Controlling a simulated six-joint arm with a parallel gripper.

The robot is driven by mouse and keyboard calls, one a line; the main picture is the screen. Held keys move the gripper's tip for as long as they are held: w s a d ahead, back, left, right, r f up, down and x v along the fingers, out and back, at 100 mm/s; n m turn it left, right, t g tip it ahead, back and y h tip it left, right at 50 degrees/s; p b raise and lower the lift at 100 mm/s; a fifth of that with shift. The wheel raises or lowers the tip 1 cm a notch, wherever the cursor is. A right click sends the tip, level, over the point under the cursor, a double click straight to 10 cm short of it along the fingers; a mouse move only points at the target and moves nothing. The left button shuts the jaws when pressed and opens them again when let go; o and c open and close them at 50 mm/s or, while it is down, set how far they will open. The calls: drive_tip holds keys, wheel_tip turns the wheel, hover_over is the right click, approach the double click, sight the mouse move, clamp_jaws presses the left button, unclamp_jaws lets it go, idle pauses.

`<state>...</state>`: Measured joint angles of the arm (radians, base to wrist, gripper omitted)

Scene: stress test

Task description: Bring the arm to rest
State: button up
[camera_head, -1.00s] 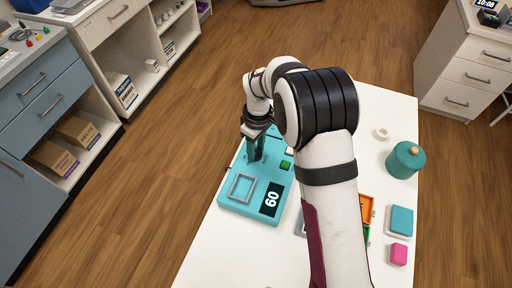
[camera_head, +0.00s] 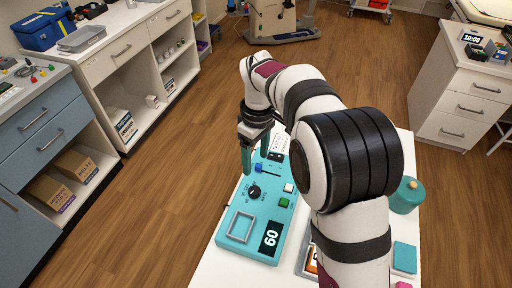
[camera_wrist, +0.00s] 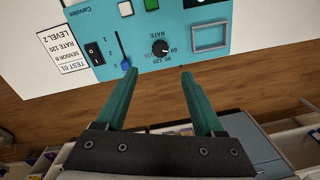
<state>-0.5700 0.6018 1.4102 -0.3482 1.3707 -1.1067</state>
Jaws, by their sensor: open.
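My gripper (camera_head: 256,163) is open and empty, its two teal fingers apart. In the head view it hangs over the far left edge of the teal device. In the wrist view the gripper (camera_wrist: 158,72) has its tips in front of the device's edge, near the blue slider knob (camera_wrist: 126,65); contact cannot be made out. The teal device (camera_head: 232,209) lies on the white table (camera_head: 212,268). My arm hides much of the table.
A printed card (camera_wrist: 61,53) lies beside the device. A teal canister (camera_head: 406,196) and a teal block (camera_head: 405,257) stand to the right, partly behind my arm. Cabinets (camera_head: 48,120) line the left, a white drawer unit (camera_head: 455,95) the right. Open wooden floor (camera_head: 165,200) lies left of the table.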

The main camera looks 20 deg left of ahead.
wheel_tip(320, 180, up, 4)
drive_tip(key=shift+f, duration=0.2)
drive_tip(key=shift+d, duration=0.1)
drive_tip(key=s+d+r+m+y, duration=0.1)
drive_tip(key=s+d+r+m, duration=0.2)
drive_tip(key=s+d+m, duration=0.5)
drive_tip(key=s+d+r+m, duration=0.2)
drive_tip(key=s+d+m, duration=0.35)
drive_tip(key=d, duration=0.45)
drive_tip(key=s+d+f+m, duration=0.1)
drive_tip(key=s+f+m, duration=0.1)
drive_tip(key=s, duration=0.3)
drive_tip(key=s+d+f+m, duration=0.2)
drive_tip(key=s+m, duration=0.2)
drive_tip(key=s, duration=0.2)
drive_tip(key=shift+s+d+m+y, duration=0.25)
drive_tip(key=shift+d+m+y, duration=0.05)
drive_tip(key=shift+m, duration=0.05)
